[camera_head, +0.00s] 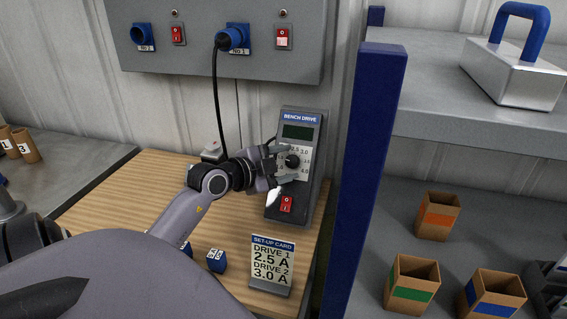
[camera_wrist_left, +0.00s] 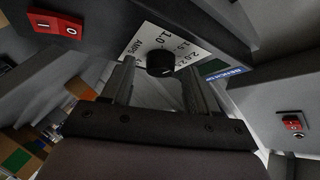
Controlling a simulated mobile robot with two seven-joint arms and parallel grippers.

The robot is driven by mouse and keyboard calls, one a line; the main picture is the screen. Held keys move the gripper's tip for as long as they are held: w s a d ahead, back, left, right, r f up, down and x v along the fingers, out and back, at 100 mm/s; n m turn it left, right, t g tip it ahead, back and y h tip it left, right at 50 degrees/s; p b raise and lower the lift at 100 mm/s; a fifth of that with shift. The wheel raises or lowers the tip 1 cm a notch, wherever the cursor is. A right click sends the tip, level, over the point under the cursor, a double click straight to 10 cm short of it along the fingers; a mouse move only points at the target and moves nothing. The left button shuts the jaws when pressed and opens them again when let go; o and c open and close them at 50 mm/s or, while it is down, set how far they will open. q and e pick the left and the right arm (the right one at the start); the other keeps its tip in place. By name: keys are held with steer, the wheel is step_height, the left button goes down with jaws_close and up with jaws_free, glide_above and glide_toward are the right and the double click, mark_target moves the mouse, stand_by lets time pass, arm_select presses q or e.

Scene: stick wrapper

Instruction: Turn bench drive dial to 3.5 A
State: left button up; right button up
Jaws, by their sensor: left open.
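The bench drive (camera_head: 313,160) is a grey box standing tilted on the wooden bench, with a blank-looking dark green display (camera_head: 298,132) and a red switch (camera_head: 286,204). Its black round dial (camera_head: 292,161) sits on a white scale plate, partly hidden by my gripper. My left gripper (camera_head: 279,166) is open in front of the dial. In the left wrist view the dial (camera_wrist_left: 160,64) shows between the two open fingers (camera_wrist_left: 158,85), with scale numbers around it; I cannot tell whether they touch it. The dial's pointer setting is not readable. My right gripper is not in view.
A set-up card (camera_head: 271,262) reads drive 1 2.5 A, drive 2 3.0 A. Small blue blocks (camera_head: 216,261) lie left of it. A blue post (camera_head: 367,170) stands close right of the drive. A black cable (camera_head: 216,100) hangs from the wall panel (camera_head: 262,62).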

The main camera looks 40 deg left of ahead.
arm_select(q)
steer(key=c, duration=1)
steer(key=shift+m, duration=0.3)
